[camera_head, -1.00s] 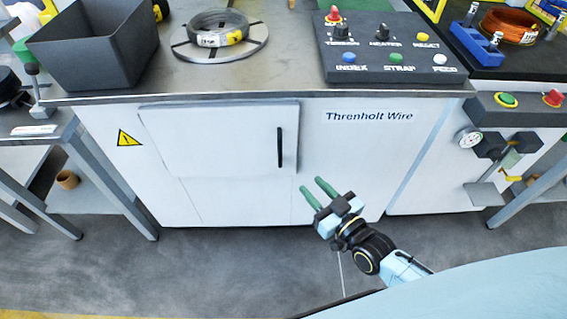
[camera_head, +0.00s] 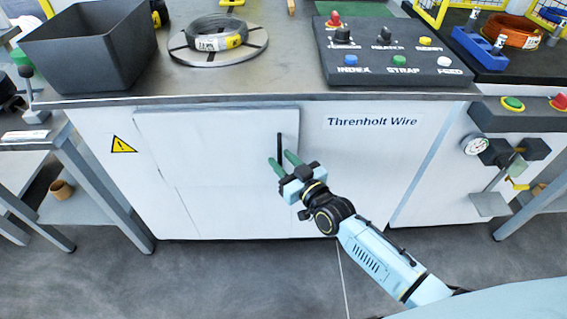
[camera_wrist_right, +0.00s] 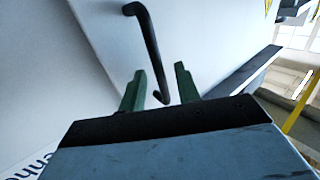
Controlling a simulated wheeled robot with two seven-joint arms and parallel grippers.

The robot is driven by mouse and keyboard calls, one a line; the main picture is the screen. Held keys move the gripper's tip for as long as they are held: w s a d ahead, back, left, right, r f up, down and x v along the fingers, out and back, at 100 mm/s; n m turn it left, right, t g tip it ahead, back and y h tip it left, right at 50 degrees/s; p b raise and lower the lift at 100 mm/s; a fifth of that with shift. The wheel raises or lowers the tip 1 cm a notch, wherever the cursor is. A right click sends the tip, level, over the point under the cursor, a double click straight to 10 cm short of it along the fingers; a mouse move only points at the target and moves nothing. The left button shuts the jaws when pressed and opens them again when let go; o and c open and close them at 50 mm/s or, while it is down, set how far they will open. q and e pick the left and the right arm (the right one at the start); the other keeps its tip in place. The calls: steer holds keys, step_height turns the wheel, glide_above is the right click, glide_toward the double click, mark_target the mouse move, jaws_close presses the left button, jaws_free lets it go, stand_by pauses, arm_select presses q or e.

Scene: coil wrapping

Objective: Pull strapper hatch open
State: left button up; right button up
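The strapper hatch (camera_head: 205,155) is a white panel on the front of the white cabinet, and it looks closed. Its black bar handle (camera_head: 280,148) stands upright near the hatch's right edge. My right gripper (camera_head: 282,160) has green fingers, which are apart with nothing held between them. It is at the lower end of the handle in the head view. In the right wrist view the handle (camera_wrist_right: 148,48) runs down toward the gap between the green fingertips (camera_wrist_right: 160,80), its lower end showing between them. I cannot tell whether they touch it. My left gripper is not in view.
The cabinet top carries a dark bin (camera_head: 88,45), a wire coil (camera_head: 216,33) on a round plate and a control panel (camera_head: 395,52) with buttons. A gauge and valve fitting (camera_head: 478,146) is at the right. The floor (camera_head: 240,275) before the cabinet is clear.

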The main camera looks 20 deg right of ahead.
jaws_close()
stand_by(0.5)
